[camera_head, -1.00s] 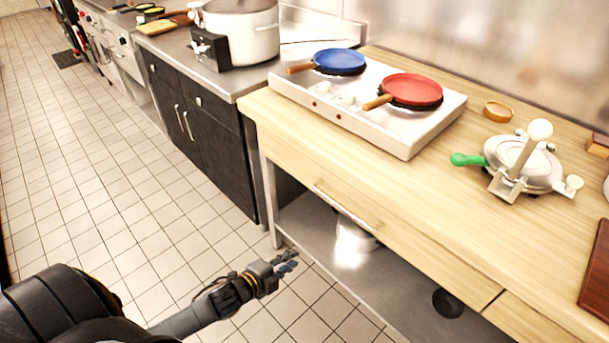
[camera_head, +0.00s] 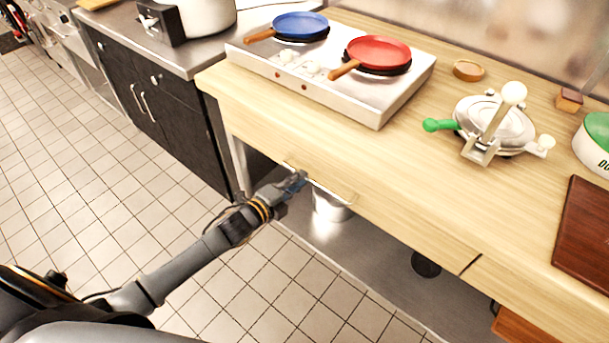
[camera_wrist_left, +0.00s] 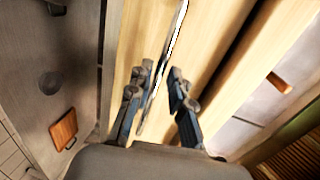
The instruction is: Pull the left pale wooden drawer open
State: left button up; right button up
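The left pale wooden drawer (camera_head: 400,228) is the long front panel under the worktop. It looks shut, with its front in line with the panel to its right. Its thin metal bar handle (camera_head: 338,194) runs along the front. My left gripper (camera_head: 298,182) is at the left part of this handle and hides some of it. In the left wrist view, the gripper (camera_wrist_left: 156,102) has its two fingers apart, with the bright handle bar (camera_wrist_left: 174,45) running between them. I cannot tell whether either finger touches the bar. My right gripper is not in view.
On the worktop (camera_head: 400,150) stand a white stove (camera_head: 370,108) with a blue pan (camera_head: 300,26) and a red pan (camera_head: 378,53), and a press with a green handle (camera_head: 439,125). A metal pot (camera_head: 330,210) stands on the shelf below. The tiled floor (camera_head: 80,200) is clear.

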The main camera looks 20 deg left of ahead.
pick_arm(q)
jog(key=shift+x, duration=1.55)
grip_shut()
